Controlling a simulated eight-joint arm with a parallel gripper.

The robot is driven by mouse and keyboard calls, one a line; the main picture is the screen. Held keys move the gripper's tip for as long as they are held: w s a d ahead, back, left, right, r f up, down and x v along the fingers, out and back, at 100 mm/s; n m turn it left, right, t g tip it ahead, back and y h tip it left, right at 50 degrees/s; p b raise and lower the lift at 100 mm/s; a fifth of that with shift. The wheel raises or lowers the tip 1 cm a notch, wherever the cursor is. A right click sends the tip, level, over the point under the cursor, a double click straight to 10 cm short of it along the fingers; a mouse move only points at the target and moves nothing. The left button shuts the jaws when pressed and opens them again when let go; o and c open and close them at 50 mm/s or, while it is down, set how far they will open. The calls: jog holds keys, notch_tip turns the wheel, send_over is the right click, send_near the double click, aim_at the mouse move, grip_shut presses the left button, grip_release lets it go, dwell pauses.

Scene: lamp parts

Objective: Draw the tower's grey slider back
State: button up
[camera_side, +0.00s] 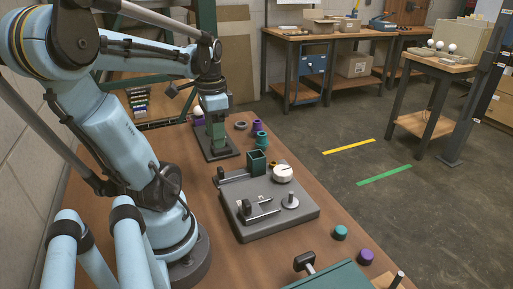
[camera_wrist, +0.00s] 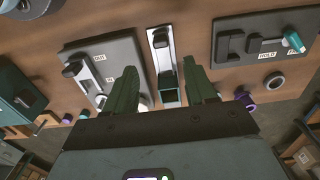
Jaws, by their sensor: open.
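The tower's narrow upright unit (camera_wrist: 161,50) shows in the wrist view as a light strip with dark blocks along it, between my fingers. A dark grey piece (camera_wrist: 168,82) sits at its near end; I cannot tell surely if this is the slider. My gripper (camera_wrist: 160,70) is open, one green finger on each side of the unit. Contact is not clear. In the side view my gripper (camera_side: 216,135) points down over a dark base plate (camera_side: 228,153) at the table's far end. The fingers and the tower overlap there in green, so the slider is hidden.
A green-topped box (camera_side: 335,277) is at the front.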

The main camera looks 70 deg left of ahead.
jog(key=shift+r, duration=0.95)
jog(key=w+d+t, duration=0.3)
jog(key=w+d, duration=0.3)
jog(key=d, duration=0.4)
jog(key=w+d+f+t, duration=0.1)
jog(key=w+d+t, duration=0.3)
jog(key=w+d, duration=0.3)
jog(key=d, duration=0.3)
jog(key=shift+f, duration=0.3)
